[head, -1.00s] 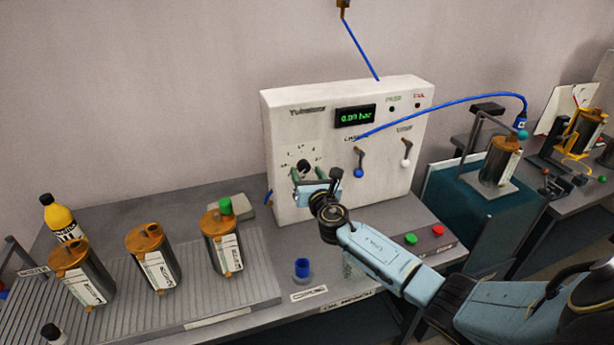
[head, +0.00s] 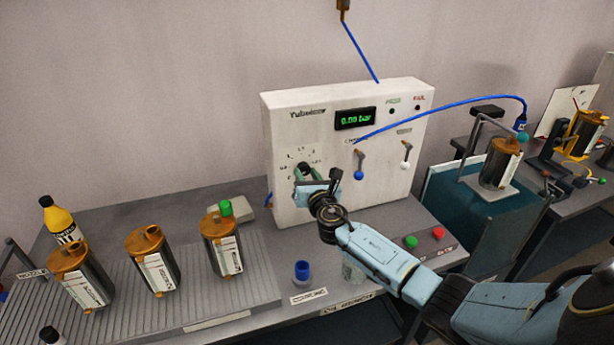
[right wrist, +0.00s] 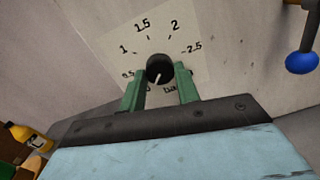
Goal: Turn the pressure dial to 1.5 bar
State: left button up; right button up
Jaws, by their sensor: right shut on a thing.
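The pressure dial, a round black knob (right wrist: 160,69) with a white pointer line, sits on a pale scale plate (right wrist: 112,45) marked from 0.5 to 2.5. In the right wrist view the pointer faces down and slightly left, away from the 1.5 mark at the top. My right gripper (right wrist: 160,78) has its green fingers on either side of the knob and is shut on it. In the head view my right gripper (head: 306,171) reaches the panel's lower left and mostly hides the knob. The display (head: 356,118) reads 0.00 bar. My left gripper is not in view.
The white panel (head: 285,120) also carries a blue-tipped lever (head: 359,164) and a white-tipped lever (head: 406,154).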

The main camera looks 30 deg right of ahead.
jog(key=m+b, duration=0.1)
jog(key=m, duration=0.2)
jog(key=m+b, duration=0.1)
jog(key=m, duration=0.2)
jog(key=shift+m, duration=0.4)
jog(key=m, duration=0.6)
jog(key=shift+b, duration=0.3)
jog(key=m, duration=0.2)
jog(key=shift+m, duration=0.4)
jog(key=m, duration=0.3)
jog(key=shift+r+m+y, duration=0.1)
jog(key=shift+m+y, duration=0.2)
jog(key=m+p, duration=0.1)
jog(key=m, duration=0.2)
jog(key=shift+m+p, duration=0.35)
jog(key=shift+m, duration=1.45)
